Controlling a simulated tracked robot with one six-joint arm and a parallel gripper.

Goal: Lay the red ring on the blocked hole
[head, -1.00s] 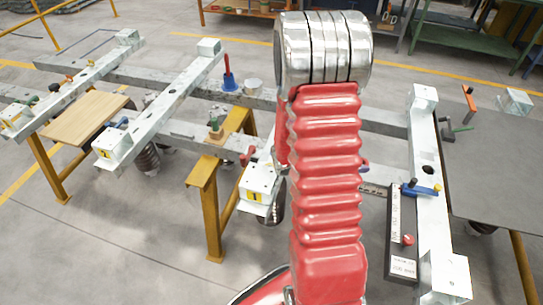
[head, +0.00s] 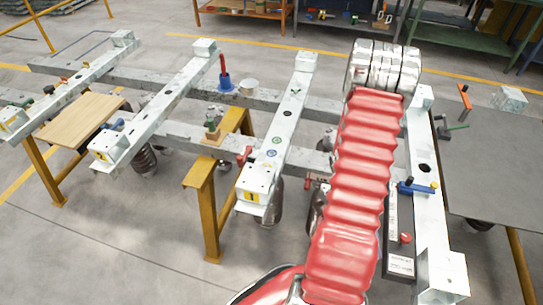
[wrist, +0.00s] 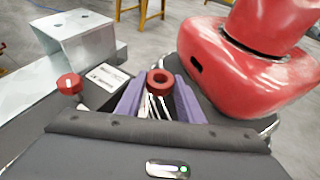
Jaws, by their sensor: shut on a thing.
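My gripper (wrist: 158,98) has purple fingers and is shut on a red ring (wrist: 158,80), seen from above with its opening showing. In the head view my own red arm hides the gripper and the ring. The middle white beam (head: 298,75) carries a row of holes (head: 287,113), some with blue or green marks. I cannot tell which hole is blocked. The right white beam (head: 424,205) has a dark open hole (head: 424,169).
A blue clamp (head: 413,187) sits on that beam. A blue stand with a red handle (head: 223,80) stands at the back. A grey table (head: 500,165) is at right.

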